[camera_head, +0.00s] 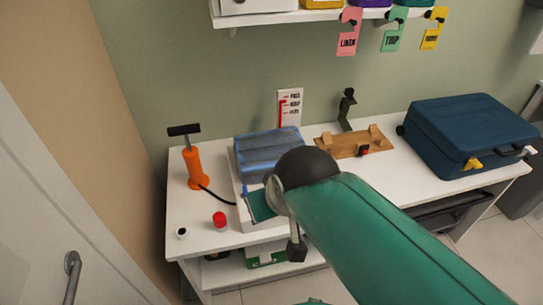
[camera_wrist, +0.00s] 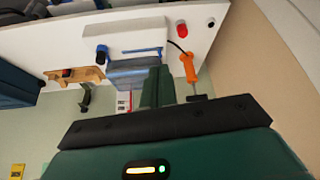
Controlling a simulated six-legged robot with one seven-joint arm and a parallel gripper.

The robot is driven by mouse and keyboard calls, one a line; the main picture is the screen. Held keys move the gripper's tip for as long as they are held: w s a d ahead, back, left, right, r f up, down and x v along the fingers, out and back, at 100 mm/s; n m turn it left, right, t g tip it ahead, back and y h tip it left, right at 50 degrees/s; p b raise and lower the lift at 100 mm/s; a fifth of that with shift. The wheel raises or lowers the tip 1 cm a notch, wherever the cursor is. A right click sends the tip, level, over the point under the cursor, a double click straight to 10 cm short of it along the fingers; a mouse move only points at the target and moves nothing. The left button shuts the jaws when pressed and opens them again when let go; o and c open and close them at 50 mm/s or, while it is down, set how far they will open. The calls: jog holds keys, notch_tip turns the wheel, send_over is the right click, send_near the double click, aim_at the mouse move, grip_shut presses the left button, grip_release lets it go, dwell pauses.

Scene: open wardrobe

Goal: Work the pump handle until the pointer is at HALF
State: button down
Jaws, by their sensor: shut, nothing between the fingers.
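The orange pump (camera_head: 195,168) stands upright at the left of the white bench. Its black T-handle (camera_head: 184,130) is raised, with a length of shaft showing. The pump also shows in the wrist view (camera_wrist: 189,67). A black hose runs from it toward a blue bag (camera_head: 268,150) in a white tray. Behind the bag is a white gauge card (camera_head: 291,104) with a red column and several small labels; the exact pointer level is too small to read surely. My gripper (camera_wrist: 158,88) is shut and empty, apart from the pump handle. My arm hides part of the bench.
A red button (camera_head: 219,220) and a small white-and-black object (camera_head: 182,233) are at the front left. A wooden stand (camera_head: 350,142) and a blue suitcase (camera_head: 468,137) fill the right side. A shelf with hanging tags (camera_head: 348,32) is overhead. The wall is close on the left.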

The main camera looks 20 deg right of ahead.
jog(key=shift+f, duration=0.2)
jog(key=shift+r, duration=1.3)
jog(key=shift+f, duration=0.2)
jog(key=shift+f, duration=1.1)
jog(key=shift+r, duration=0.15)
notch_tip(320, 180, up, 2)
jog(key=shift+r, duration=0.15)
jog(key=shift+a, duration=0.15)
dwell(0.7)
